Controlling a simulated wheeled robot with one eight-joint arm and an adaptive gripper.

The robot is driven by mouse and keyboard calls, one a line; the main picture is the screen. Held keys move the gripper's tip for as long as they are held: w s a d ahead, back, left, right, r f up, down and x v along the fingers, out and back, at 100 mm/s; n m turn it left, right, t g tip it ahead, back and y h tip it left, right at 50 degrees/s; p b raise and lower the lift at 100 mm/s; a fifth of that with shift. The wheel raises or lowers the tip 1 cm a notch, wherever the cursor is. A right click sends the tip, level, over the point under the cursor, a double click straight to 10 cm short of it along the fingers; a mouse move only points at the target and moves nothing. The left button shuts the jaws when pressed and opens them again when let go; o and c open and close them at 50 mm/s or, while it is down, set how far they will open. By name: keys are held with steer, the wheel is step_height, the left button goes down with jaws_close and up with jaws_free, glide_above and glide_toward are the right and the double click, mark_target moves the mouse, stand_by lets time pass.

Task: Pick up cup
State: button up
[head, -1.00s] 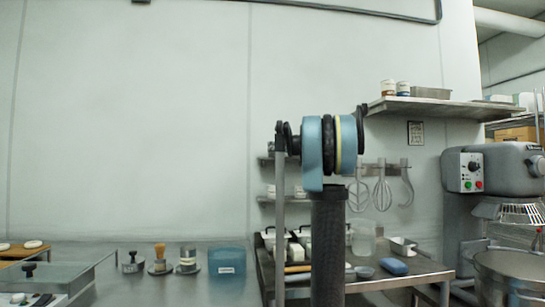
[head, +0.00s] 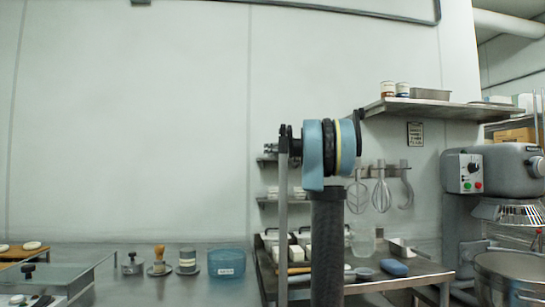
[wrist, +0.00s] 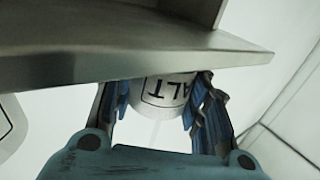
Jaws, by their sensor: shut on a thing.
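In the wrist view, a white cup (wrist: 165,92) with dark lettering that reads "ALT", the rest cut off, sits between the fingers of my gripper (wrist: 160,86). The lettering appears upside down there. The blue-padded fingers are on either side of the cup, and my gripper is shut on it. The cup is close against a metal shelf edge (wrist: 60,70), which hides part of it. In the head view, my arm blocks the gripper, and I cannot make out the held cup.
Another white rounded thing (wrist: 8,125) with dark marks is at the left edge of the wrist view. In the head view, small wall shelves (head: 268,199) stand behind my arm. A steel table (head: 420,270) holds a blue block (head: 394,267). A mixer (head: 500,172) stands at right.

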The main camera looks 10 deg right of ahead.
steer(key=shift+r, duration=0.1)
step_height(320, 180, up, 10)
stand_by(0.4)
